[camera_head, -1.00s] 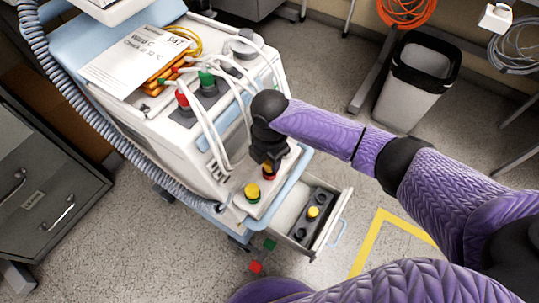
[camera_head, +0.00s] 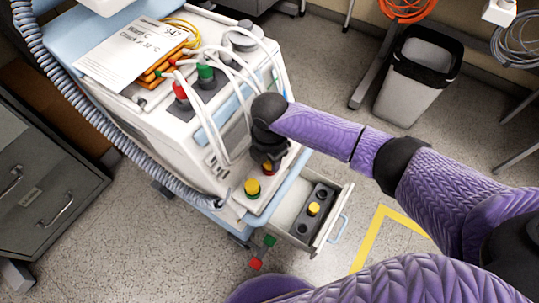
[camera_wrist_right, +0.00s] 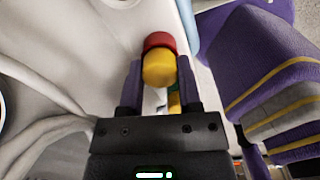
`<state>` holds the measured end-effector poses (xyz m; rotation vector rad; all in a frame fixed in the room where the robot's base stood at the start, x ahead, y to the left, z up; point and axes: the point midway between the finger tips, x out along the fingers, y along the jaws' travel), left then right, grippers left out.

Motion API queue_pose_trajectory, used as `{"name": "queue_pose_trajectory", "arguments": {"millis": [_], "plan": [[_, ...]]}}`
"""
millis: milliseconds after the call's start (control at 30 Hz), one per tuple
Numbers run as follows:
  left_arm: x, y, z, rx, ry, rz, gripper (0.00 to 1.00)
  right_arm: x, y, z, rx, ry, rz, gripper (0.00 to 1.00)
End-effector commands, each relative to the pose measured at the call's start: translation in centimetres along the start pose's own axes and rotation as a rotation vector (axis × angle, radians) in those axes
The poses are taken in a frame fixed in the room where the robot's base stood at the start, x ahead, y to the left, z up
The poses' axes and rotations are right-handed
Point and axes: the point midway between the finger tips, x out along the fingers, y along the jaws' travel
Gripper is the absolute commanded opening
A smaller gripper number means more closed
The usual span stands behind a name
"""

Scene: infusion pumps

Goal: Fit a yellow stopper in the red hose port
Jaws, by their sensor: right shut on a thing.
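A yellow stopper (camera_wrist_right: 158,70) is between the fingers of my right gripper (camera_wrist_right: 160,88). The red hose port (camera_wrist_right: 160,41) shows right behind the stopper, in line with it; I cannot tell how deep the stopper sits in it. In the head view my right gripper (camera_head: 269,160) points down at the port at the machine's front edge and hides most of it. Another yellow stopper (camera_head: 252,187) sits on a green port beside it. A third yellow stopper (camera_head: 313,209) stands in a dark holder (camera_head: 322,193) in the open drawer. My left gripper is not in view.
The white machine (camera_head: 160,135) has white hoses arching over its side, near my right gripper. The open drawer (camera_head: 327,235) sticks out below the ports. A waste bin (camera_head: 415,85) stands on the floor behind my arm. A grey cabinet (camera_head: 45,190) is at the left.

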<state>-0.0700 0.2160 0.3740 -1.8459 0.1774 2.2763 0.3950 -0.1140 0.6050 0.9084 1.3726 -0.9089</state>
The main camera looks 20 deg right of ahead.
Motion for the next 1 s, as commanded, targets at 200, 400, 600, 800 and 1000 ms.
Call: {"name": "queue_pose_trajectory", "arguments": {"millis": [200, 400, 600, 800, 1000], "plan": [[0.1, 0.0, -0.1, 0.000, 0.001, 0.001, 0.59, 0.1, 0.0, 0.0, 0.000, 0.000, 0.000, 0.75], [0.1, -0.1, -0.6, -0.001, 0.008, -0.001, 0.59, 0.1, 0.0, 0.0, 0.000, 0.000, 0.000, 0.85], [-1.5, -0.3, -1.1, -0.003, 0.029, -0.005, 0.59, -2.4, 0.1, 0.0, 0.000, -0.002, 0.006, 0.85], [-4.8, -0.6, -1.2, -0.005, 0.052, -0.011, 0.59, -7.8, 0.1, 0.0, 0.000, -0.003, 0.007, 0.85], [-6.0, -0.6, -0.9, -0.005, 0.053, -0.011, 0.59, -9.9, 0.0, 0.0, 0.000, -0.001, 0.003, 0.85]]}}
